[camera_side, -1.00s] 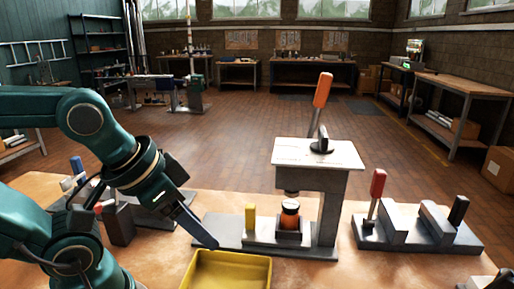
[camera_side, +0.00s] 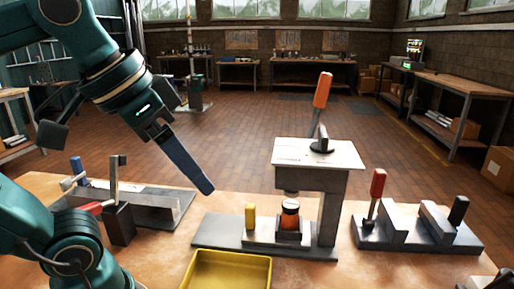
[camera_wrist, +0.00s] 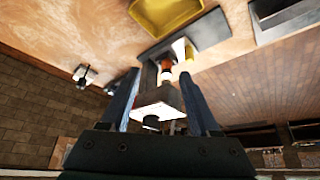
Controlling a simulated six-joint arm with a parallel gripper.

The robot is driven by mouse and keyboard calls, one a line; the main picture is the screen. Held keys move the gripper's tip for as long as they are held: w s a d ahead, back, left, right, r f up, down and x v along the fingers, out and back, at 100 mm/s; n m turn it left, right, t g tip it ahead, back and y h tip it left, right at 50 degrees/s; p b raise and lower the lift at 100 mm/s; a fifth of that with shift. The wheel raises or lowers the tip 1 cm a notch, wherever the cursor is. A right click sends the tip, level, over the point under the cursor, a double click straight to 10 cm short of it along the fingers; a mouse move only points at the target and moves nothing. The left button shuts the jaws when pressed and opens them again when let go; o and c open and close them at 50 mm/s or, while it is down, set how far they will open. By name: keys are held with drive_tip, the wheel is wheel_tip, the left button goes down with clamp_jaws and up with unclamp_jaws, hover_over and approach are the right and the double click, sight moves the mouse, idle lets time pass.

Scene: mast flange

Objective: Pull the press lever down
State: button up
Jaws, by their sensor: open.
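The press (camera_side: 318,165) stands on the bench with a white top plate and a grey column and base. Its lever, with an orange handle (camera_side: 322,90), points up and leans slightly right. An orange and black part (camera_side: 290,215) sits under the ram beside a yellow block (camera_side: 250,216). The lever is hard to make out there.
A yellow tray (camera_side: 228,270) lies in front of the press. A grey fixture with a red-handled lever (camera_side: 378,185) and a black knob (camera_side: 459,209) stands to the right. A toggle clamp fixture with a red handle (camera_side: 96,208) stands to the left.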

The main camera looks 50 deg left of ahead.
wheel_tip(320, 180, up, 12)
drive_tip(key=f, duration=0.1)
drive_tip(key=w+d+n+h, duration=0.5)
drive_tip(key=w, duration=0.5)
drive_tip(key=n+t+h, duration=0.7)
drive_tip(key=n+h, duration=0.1)
drive_tip(key=n, duration=1.4)
hover_over(317, 115)
drive_tip(key=a, duration=0.1)
drive_tip(key=shift+s+a+f, duration=0.15)
drive_tip(key=shift+f, duration=2.05)
drive_tip(key=shift+x, duration=2.5)
clamp_jaws()
